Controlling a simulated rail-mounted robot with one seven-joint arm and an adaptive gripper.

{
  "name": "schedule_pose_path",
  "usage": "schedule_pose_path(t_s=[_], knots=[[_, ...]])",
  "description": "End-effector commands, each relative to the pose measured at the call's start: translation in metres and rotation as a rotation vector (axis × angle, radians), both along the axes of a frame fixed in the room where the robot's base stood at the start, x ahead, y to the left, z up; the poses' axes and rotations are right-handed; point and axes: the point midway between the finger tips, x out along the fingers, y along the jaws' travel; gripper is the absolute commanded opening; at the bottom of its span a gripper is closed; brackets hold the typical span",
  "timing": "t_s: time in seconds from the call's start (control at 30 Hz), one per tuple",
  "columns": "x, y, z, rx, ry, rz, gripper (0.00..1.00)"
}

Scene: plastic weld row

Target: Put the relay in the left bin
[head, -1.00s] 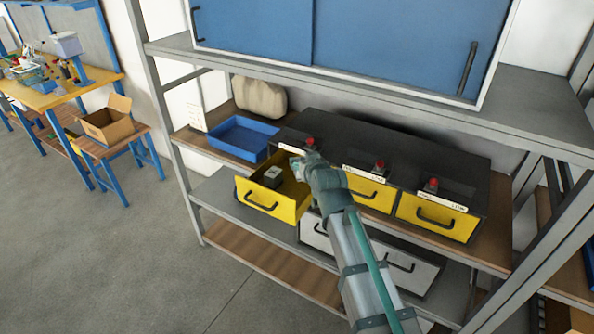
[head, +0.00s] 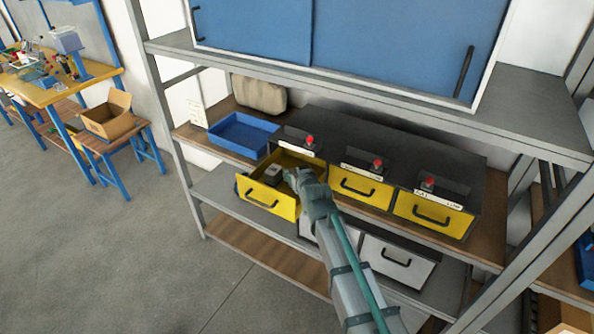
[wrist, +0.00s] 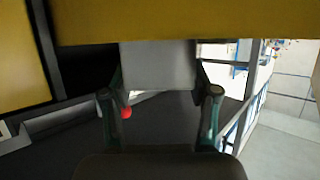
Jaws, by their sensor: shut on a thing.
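The relay, a small dark box with a lighter grey top (head: 273,172), is inside the open left yellow drawer (head: 268,200). My gripper (head: 289,175) reaches into that drawer from the right and is at the relay. In the wrist view my gripper (wrist: 160,95) has a finger on each side of a plain grey face of the relay (wrist: 158,65), shut on it. A blue open bin (head: 218,146) stands on the shelf to the left of the drawer unit and looks empty.
Two closed yellow drawers (head: 360,188) sit to the right, with red buttons (head: 378,163) above. A beige rounded object (head: 259,95) stands behind the blue bin. The upper shelf (head: 400,105) overhangs the unit. A rack post (head: 165,115) stands at the left.

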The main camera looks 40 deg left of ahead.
Motion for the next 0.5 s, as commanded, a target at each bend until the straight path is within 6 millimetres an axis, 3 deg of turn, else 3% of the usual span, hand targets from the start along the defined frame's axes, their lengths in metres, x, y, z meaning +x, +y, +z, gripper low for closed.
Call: schedule_pose_path(t_s=[0.5], knots=[[0.0001, 0.0000, -0.0097, 0.001, -0.001, 0.000, 0.19]])
